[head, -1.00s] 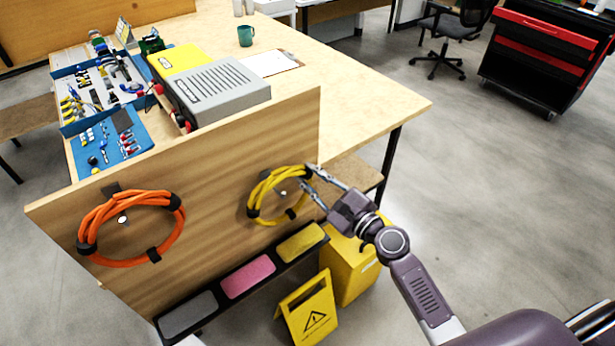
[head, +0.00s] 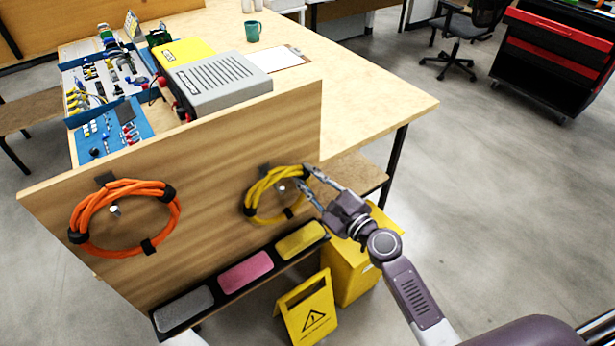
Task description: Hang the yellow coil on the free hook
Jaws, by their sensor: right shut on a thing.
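The yellow coil (head: 252,200) is a cable ring with black ties, upright at the right part of the wooden board (head: 215,150). A hook's pale round end (head: 281,188) shows inside the ring, below its top strands. I cannot tell whether the coil's weight rests on this hook. My right gripper (head: 306,178) is shut on the yellow coil at its right edge. An orange coil (head: 95,210) hangs at the left of the board, with another hook's pale end (head: 115,211) inside its ring. My left gripper is not in view.
Below the coils, a black rail (head: 220,296) carries grey, pink and yellow blocks. A yellow floor sign (head: 309,309) and a yellow bin (head: 350,270) stand near my right arm. The workbench behind the board holds a grey case (head: 220,83) and a blue tray. Open floor lies to the right.

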